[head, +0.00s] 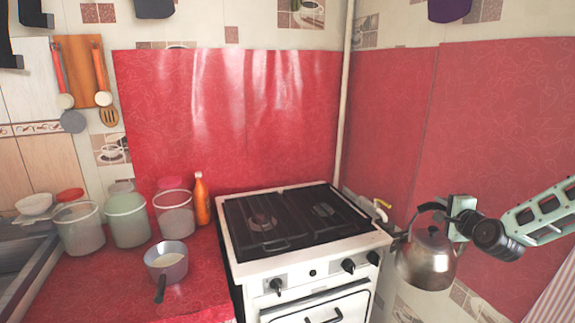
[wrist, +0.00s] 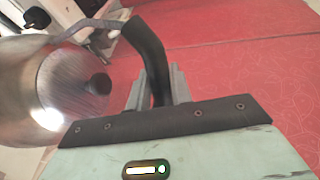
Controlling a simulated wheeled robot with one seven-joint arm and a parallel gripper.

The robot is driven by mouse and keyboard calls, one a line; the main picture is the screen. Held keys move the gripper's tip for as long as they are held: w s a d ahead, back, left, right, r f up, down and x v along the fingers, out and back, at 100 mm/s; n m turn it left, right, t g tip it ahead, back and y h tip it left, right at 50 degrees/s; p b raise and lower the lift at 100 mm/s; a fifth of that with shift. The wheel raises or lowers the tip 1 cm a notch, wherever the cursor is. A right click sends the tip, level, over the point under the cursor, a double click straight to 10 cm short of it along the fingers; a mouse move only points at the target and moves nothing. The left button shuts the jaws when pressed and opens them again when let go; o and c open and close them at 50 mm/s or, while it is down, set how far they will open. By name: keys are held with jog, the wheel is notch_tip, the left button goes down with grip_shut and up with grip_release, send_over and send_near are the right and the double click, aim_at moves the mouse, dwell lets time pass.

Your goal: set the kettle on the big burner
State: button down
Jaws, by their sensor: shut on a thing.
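The steel kettle (head: 427,262) hangs in the air at the right of the stove's front corner in the head view. Its dark handle is held by my gripper (head: 449,212), which is shut on it. In the wrist view the kettle body (wrist: 75,95) and lid knob are at the left, and the black handle (wrist: 146,50) runs between the fingers of my gripper (wrist: 158,85). The white stove (head: 300,262) has a dark top with a grate. Two burners show under it, a left one (head: 262,222) and a right one (head: 323,209); the left looks larger.
A saucepan (head: 166,262) stands on the red counter (head: 205,290) left of the stove. Several tubs and an orange bottle (head: 201,199) stand behind it. The stove top is clear.

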aim_at(429, 248)
jog(key=s+a+f, duration=0.1)
jog(key=f, duration=0.1)
jog(key=s+a+f, duration=0.1)
jog(key=f, duration=0.1)
jog(key=s+a+f, duration=0.1)
jog(key=s+f, duration=0.1)
jog(key=f, duration=0.1)
jog(key=shift+a+f, duration=0.1)
jog(key=shift+a, duration=0.1)
jog(key=s+a+f, duration=0.3)
jog(key=s+f, duration=0.3)
jog(key=s, duration=0.4)
jog(key=s+a+f, duration=0.3)
jog(key=s+f, duration=0.4)
jog(key=s, duration=0.4)
jog(key=shift+a+f+h, duration=0.2)
jog(key=shift+a+h, duration=0.1)
jog(key=shift+a, duration=0.1)
jog(key=shift+w, duration=0.1)
